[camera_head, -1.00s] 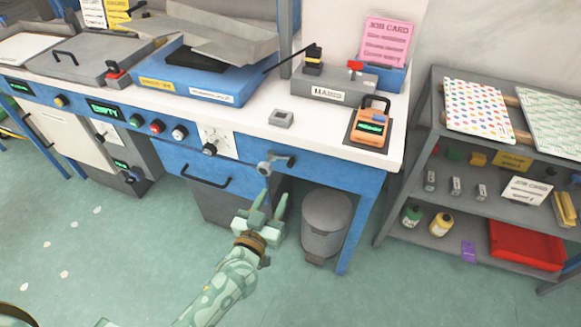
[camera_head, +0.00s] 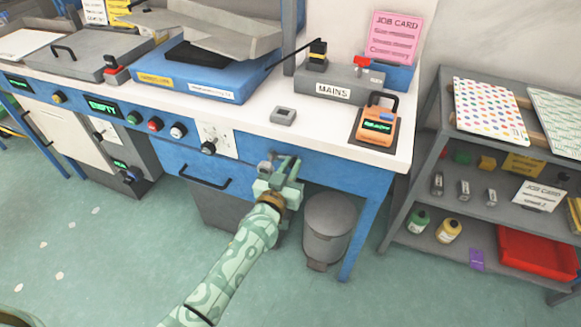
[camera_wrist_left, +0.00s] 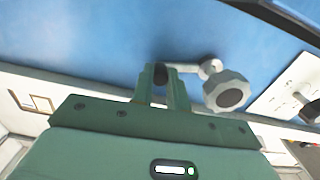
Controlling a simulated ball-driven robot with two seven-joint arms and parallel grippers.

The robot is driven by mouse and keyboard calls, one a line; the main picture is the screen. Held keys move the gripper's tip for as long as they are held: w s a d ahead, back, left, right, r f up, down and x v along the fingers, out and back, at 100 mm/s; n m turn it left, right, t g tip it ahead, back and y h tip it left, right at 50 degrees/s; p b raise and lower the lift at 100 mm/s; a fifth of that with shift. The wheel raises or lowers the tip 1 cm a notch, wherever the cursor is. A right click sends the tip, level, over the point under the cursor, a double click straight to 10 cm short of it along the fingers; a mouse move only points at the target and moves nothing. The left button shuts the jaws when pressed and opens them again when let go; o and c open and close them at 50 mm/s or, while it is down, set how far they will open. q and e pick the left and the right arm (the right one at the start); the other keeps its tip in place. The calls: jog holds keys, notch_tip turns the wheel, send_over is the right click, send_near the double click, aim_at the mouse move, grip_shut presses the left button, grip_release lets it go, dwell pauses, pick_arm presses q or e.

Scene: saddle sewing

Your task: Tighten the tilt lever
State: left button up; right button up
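The tilt lever is on the blue front of the bench. In the left wrist view it shows as a pale arm (camera_wrist_left: 190,68) with a dark grip (camera_wrist_left: 160,73) at one end and a round grey knob (camera_wrist_left: 228,92) at the other. My pale green left gripper (camera_head: 287,166) is at the lever in the head view, hiding much of it. Its two fingers (camera_wrist_left: 161,84) stand apart, one on each side of the dark grip. Whether they touch it is not clear. My right gripper is not in view.
A grey bin (camera_head: 328,225) stands under the bench, right of my left arm. A blue bench leg (camera_head: 357,235) and a grey shelf rack (camera_head: 460,203) are farther right. A drawer handle (camera_head: 203,178) and dial panel (camera_head: 216,140) are left of the lever.

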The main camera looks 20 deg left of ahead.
pick_arm(q)
grip_shut()
